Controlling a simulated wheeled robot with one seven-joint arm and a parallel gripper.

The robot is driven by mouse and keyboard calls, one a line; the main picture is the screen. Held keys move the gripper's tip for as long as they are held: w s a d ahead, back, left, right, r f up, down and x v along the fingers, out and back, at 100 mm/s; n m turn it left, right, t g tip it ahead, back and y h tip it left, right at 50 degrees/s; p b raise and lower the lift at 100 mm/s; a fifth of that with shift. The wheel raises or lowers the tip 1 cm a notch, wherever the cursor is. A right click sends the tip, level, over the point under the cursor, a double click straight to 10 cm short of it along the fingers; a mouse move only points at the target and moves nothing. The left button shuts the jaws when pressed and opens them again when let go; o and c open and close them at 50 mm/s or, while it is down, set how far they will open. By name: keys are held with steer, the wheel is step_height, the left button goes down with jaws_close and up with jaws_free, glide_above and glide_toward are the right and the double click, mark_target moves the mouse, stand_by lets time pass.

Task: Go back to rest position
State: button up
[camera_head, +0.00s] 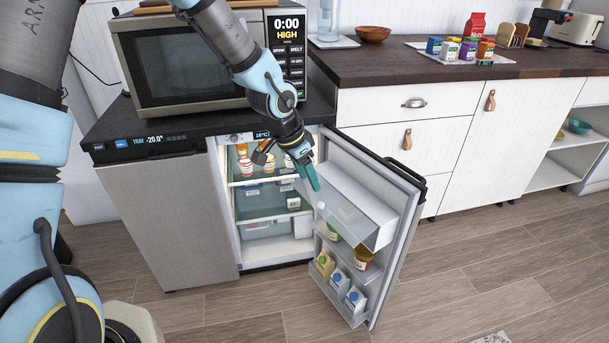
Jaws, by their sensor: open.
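My gripper (309,174) has teal fingers and is at the opening of the small fridge, in front of its upper shelf and beside the open door. It is open and nothing shows between its fingers. My blue and grey arm reaches down to it across the front of the microwave. The fridge door (398,225) stands wide open toward the right. Several jars (246,166) stand on the upper shelf inside, partly hidden by my gripper.
The microwave (190,65) sits on the fridge counter. On the right, a dark wooden counter (400,68) carries a bowl (372,34), cans and a toaster. The wooden floor (480,270) at front right is mostly free.

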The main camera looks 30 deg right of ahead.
steer(key=shift+a, duration=0.1)
steer(key=w+a+r+n+t+y+p, duration=0.1)
steer(key=w+a+r+n, duration=0.2)
steer(key=a, duration=0.5)
steer(key=w+a+r+n+y, duration=0.1)
steer(key=w+a+r+n, duration=0.15)
steer(key=a, duration=0.65)
steer(key=w+a+r+n+t+y+p, duration=0.1)
steer(key=w+a+r+n, duration=0.2)
steer(key=a, duration=0.5)
steer(key=s+a+r+n, duration=0.2)
steer(key=a+n, duration=0.2)
steer(key=a, duration=0.4)
steer(key=s+a+r+n, duration=0.2)
steer(key=s+a+n, duration=0.1)
steer(key=a, duration=0.5)
steer(key=shift+a+r+n+y, duration=0.25)
steer(key=shift+n+y, duration=0.15)
steer(key=shift+n, duration=0.45)
